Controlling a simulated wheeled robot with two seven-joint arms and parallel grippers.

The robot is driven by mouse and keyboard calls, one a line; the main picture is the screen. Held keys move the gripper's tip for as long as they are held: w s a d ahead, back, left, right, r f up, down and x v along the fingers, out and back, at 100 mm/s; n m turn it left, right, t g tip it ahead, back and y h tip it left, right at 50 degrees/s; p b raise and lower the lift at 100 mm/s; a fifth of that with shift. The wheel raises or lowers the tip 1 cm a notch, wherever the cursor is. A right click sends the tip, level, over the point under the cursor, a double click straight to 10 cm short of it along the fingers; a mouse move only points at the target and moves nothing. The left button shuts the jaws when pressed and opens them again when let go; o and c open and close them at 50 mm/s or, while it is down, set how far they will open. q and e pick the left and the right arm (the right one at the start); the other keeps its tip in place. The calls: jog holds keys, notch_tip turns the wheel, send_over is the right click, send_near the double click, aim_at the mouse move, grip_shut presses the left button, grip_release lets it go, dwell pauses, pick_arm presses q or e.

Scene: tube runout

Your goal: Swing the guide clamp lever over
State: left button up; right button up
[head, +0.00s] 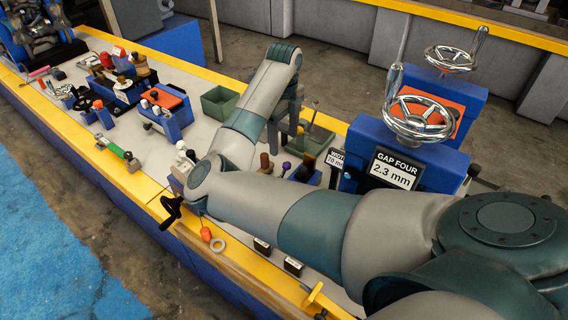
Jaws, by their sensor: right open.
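My right arm reaches in from the right and bends over the bench. Its gripper (287,130) points down behind the forearm, open, with nothing seen between the fingers. Several small levers and knobs stand just in front of it: a brown-topped one (265,161), a purple-knobbed one (286,166) and a dark brown one (306,167). I cannot tell which of these, if any, is the guide clamp lever. The gripper appears apart from them. My forearm hides part of the bench here. My left gripper is not in view.
Two handwheels, near (418,118) and far (450,58), stand on blue housings at the right. A sign (392,170) reads "GAP FOUR 2.3 mm". Green bins (219,103) sit behind my arm. Blue fixtures (166,112) crowd the left. A black crank (171,211) overhangs the yellow front edge.

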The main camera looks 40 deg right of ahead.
aim_at(285, 166)
notch_tip(285, 166, down, 13)
jog(key=shift+f+p, duration=0.1)
jog(key=shift+p, duration=0.65)
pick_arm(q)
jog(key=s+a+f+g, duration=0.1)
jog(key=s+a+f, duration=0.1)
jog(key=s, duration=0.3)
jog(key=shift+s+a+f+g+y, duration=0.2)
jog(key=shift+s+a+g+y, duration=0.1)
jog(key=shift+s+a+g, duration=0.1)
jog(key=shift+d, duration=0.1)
pick_arm(e)
jog(key=c, duration=1.4)
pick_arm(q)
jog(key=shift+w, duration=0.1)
pick_arm(e)
jog(key=shift+d, duration=0.1)
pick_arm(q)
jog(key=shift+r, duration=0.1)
